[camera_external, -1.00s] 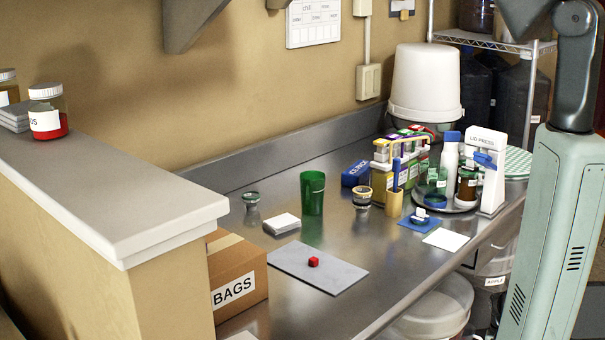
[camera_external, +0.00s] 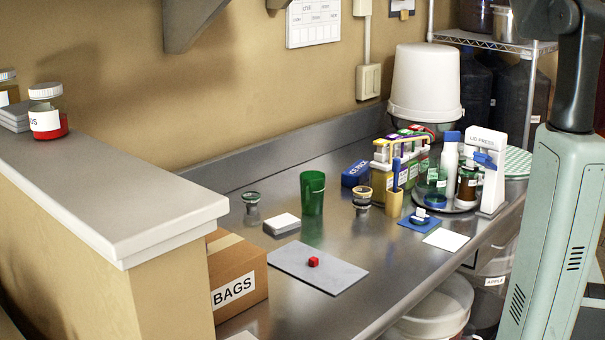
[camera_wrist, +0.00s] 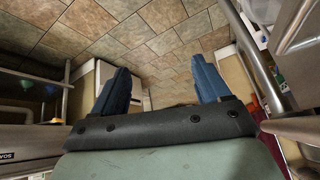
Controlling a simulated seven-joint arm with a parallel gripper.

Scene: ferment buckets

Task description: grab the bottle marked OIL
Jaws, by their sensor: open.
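I cannot read the word OIL on any bottle. On a round tray (camera_external: 459,209) at the right end of the steel counter stand a white bottle with a blue cap (camera_external: 449,160) and a small dark brown bottle with a pale label (camera_external: 467,186). A clear greenish vessel stands in front of the white bottle and partly hides it. My gripper (camera_wrist: 161,66) shows only in the wrist view. Its two blue fingers are wide apart with nothing between them, above a tiled floor. It is away from the bottles.
The white LID PRESS stand (camera_external: 488,170) is right of the tray. A rack of coloured packets (camera_external: 402,160), a green cup (camera_external: 312,193) and a blue ICE PACK (camera_external: 355,173) stand left of it. A white bucket (camera_external: 426,85) stands behind.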

